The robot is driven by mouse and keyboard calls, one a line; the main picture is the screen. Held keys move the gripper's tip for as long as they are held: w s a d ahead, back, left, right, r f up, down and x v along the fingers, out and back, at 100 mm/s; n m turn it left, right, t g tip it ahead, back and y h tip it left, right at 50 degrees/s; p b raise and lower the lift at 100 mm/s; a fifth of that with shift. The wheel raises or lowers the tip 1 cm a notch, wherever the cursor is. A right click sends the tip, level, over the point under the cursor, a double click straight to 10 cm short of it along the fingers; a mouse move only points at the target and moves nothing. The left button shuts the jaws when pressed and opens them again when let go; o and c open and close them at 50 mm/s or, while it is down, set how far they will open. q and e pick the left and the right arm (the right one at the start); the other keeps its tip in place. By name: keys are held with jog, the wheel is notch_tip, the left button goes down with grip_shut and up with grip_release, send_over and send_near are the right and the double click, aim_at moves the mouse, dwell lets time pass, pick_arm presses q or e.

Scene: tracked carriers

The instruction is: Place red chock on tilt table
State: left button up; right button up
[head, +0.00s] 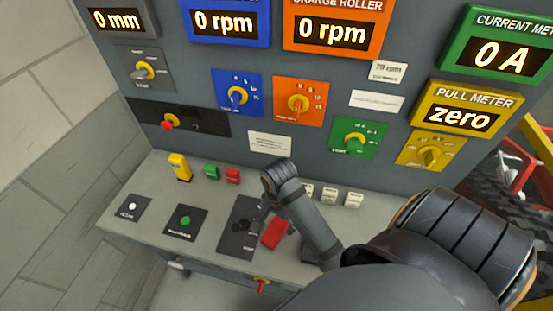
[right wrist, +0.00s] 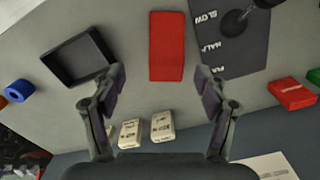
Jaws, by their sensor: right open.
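A flat red block (head: 273,233) lies on the grey console shelf. It also shows in the right wrist view (right wrist: 166,46), ahead of and between the fingers. A smaller red block (head: 232,176) stands beside a green block (head: 211,171); it shows at the right of the wrist view (right wrist: 292,93). The frames do not tell which one is the chock. My right gripper (right wrist: 160,76) is open and empty, its fingers apart above the shelf near the flat red block. My left gripper is not in view. I cannot make out a tilt table.
A black lever plate (head: 238,228) adjoins the flat red block. A shallow black tray (right wrist: 82,58) lies on its other side. Three white labelled blocks (head: 329,195) stand near the upright panel. A yellow block (head: 180,167) stands farther left.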

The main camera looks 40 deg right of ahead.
aim_at(277, 228)
notch_tip(277, 228, down, 3)
jog(key=shift+w+f+b, duration=0.1)
jog(key=shift+w+b, duration=0.05)
jog(key=shift+b, duration=0.65)
jog(key=shift+f+b, duration=0.3)
jog(key=shift+w+f+b, duration=0.15)
jog(key=shift+f+b, duration=0.5)
jog(key=shift+f, duration=0.15)
notch_tip(277, 228, down, 2)
jog(key=shift+w+a+p, duration=0.15)
jog(key=shift+p, duration=0.55)
jog(key=shift+f, duration=0.4)
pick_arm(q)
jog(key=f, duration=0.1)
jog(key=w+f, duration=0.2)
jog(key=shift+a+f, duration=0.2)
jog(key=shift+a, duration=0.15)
pick_arm(e)
jog(key=shift+c, duration=0.4)
